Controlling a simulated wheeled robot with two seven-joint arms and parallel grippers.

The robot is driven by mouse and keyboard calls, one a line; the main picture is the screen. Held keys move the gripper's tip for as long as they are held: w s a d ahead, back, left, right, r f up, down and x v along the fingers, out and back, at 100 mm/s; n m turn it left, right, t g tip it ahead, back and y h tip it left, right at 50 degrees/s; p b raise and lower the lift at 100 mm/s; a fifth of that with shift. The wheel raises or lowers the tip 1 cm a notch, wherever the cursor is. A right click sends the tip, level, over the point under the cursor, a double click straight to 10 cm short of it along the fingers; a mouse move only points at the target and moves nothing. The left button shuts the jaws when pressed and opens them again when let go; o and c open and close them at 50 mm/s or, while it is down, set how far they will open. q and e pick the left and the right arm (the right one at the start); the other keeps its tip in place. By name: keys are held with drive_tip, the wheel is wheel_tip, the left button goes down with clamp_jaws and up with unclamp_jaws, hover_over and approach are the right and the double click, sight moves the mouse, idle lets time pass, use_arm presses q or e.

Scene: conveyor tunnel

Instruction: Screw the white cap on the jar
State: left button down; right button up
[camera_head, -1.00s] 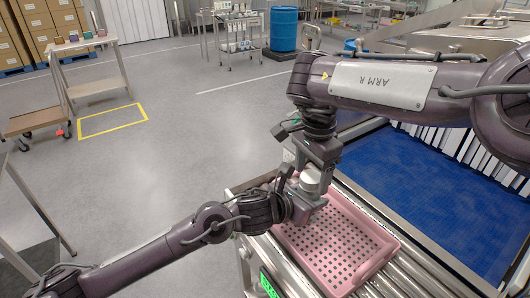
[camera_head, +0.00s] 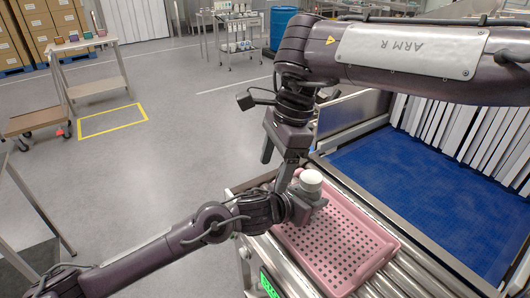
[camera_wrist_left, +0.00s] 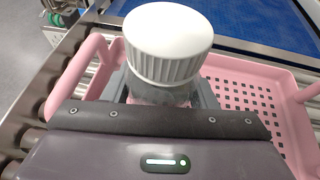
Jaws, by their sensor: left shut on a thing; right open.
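I cannot tell how tight the cap is. My left gripper (camera_head: 308,204) is shut on the jar and holds it upright. My right gripper (camera_head: 276,168) is open and empty, just left of the cap and apart from it.
The pink perforated basket (camera_head: 335,247) is otherwise empty and rests on the conveyor rollers (camera_head: 408,262). A blue belt (camera_head: 420,190) with white strip curtains (camera_head: 480,130) lies behind to the right.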

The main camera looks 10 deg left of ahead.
use_arm(q)
drive_tip(key=shift+r, duration=0.1)
use_arm(e)
drive_tip(key=shift+w+a+r+m+t+y, duration=0.25)
drive_tip(key=shift+w+a+m+t+y, duration=0.25)
drive_tip(key=shift+m, duration=0.5)
drive_tip(key=shift+w+a+r+m+t+y, duration=0.25)
drive_tip(key=shift+w+a+m+y, duration=0.35)
drive_tip(key=shift+m, duration=0.4)
drive_tip(key=shift+s, duration=0.15)
use_arm(q)
drive_tip(key=shift+c, duration=2.4)
unclamp_jaws()
drive_tip(key=shift+a, duration=0.1)
